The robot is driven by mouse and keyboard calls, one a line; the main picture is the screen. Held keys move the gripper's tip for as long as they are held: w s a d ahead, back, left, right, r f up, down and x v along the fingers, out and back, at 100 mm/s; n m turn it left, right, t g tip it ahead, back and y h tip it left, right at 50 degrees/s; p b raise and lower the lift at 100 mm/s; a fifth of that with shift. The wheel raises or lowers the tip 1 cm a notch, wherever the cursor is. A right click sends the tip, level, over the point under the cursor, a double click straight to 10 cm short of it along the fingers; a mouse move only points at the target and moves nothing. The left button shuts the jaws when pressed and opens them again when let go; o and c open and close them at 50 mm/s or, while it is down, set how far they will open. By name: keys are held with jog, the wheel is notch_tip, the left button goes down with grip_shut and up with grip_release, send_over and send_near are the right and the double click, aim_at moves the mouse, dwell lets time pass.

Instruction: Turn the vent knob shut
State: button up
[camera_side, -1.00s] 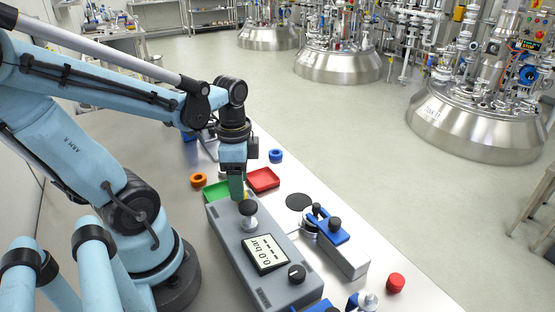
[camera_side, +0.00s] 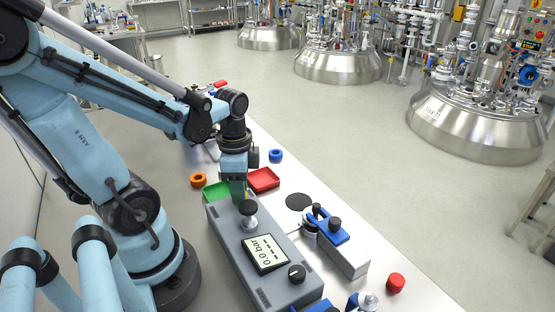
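A grey box (camera_side: 230,237) with a display (camera_side: 264,253) reading 0.0 bar lies on the bench. A black round knob (camera_side: 249,208) on a metal stem stands near its far end. A smaller black knob (camera_side: 297,273) with a pale mark sits near its near end. I cannot tell from the picture which one is the vent knob. My gripper (camera_side: 239,197) points down at the box's far end, just behind and left of the stemmed knob. Contact with that knob cannot be made out. The fingers overlap in this view, so their opening is hidden.
A green tray (camera_side: 212,193) and a red tray (camera_side: 264,179) lie beyond the box. An orange ring (camera_side: 198,180) and a blue ring (camera_side: 276,156) lie near them. A blue clamp (camera_side: 328,229) on a metal block stands right of the box. A red cap (camera_side: 396,283) is front right.

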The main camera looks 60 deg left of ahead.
grip_shut()
jog(key=shift+n, duration=0.3)
jog(key=n, duration=0.5)
jog(key=shift+n, duration=0.3)
jog(key=n, duration=1)
jog(key=shift+n, duration=0.4)
jog(key=n, duration=0.3)
jog(key=shift+n, duration=0.3)
jog(key=n, duration=0.6)
jog(key=shift+n, duration=0.3)
